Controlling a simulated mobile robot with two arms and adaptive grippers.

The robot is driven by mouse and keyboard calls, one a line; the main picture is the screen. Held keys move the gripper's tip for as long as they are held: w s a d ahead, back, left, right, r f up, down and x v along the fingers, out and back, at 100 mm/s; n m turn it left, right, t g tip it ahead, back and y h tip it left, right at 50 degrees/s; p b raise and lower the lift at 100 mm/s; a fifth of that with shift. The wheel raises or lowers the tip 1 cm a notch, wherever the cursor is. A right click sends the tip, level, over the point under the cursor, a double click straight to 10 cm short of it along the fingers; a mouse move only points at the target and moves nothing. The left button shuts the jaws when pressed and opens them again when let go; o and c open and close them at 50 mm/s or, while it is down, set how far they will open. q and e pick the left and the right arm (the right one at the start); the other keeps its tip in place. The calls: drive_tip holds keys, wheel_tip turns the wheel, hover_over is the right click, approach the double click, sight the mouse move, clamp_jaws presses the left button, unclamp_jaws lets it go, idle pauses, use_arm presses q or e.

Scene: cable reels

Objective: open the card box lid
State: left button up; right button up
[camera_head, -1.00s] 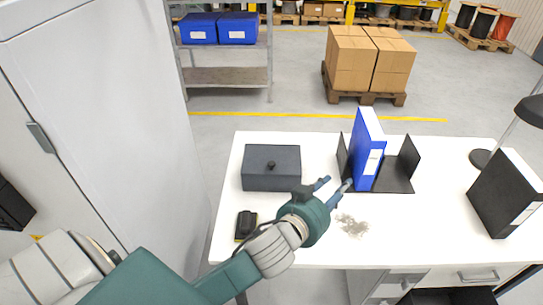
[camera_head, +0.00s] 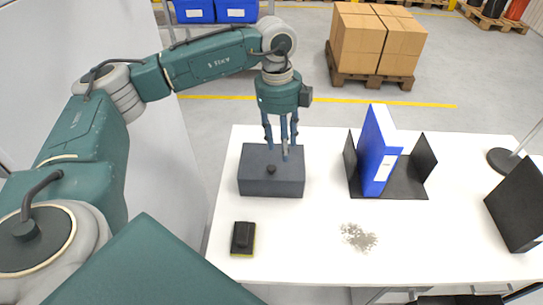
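The card box (camera_head: 271,183) is a dark grey box at the left of the white table, its lid (camera_head: 255,161) shut with a small black knob (camera_head: 271,169) on top. My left gripper (camera_head: 280,153) points down above the back part of the lid, just behind the knob. Its fingers are spread apart with nothing between them. I cannot tell whether a fingertip touches the lid. My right gripper is not in view.
A black and yellow sponge-like eraser (camera_head: 243,238) lies in front of the box. A blue binder (camera_head: 379,150) stands in a black bookend holder (camera_head: 408,187) to the right. A black binder (camera_head: 518,205) stands at far right.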

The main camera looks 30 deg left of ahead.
sight(272, 168)
use_arm(q)
drive_tip(key=shift+n+y, duration=0.5)
drive_tip(key=a+f+b, duration=0.1)
drive_tip(key=f+b, duration=0.1)
drive_tip(key=f, duration=0.1)
drive_tip(key=a+f+b, duration=0.1)
drive_tip(key=f+b, duration=0.2)
drive_tip(key=a+f+b, duration=0.1)
drive_tip(key=f+b, duration=0.1)
drive_tip(key=f, duration=0.1)
drive_tip(key=shift+s+a+f+b, duration=0.1)
drive_tip(key=shift+s+f+b, duration=0.05)
drive_tip(key=shift+f+b, duration=0.15)
clamp_jaws()
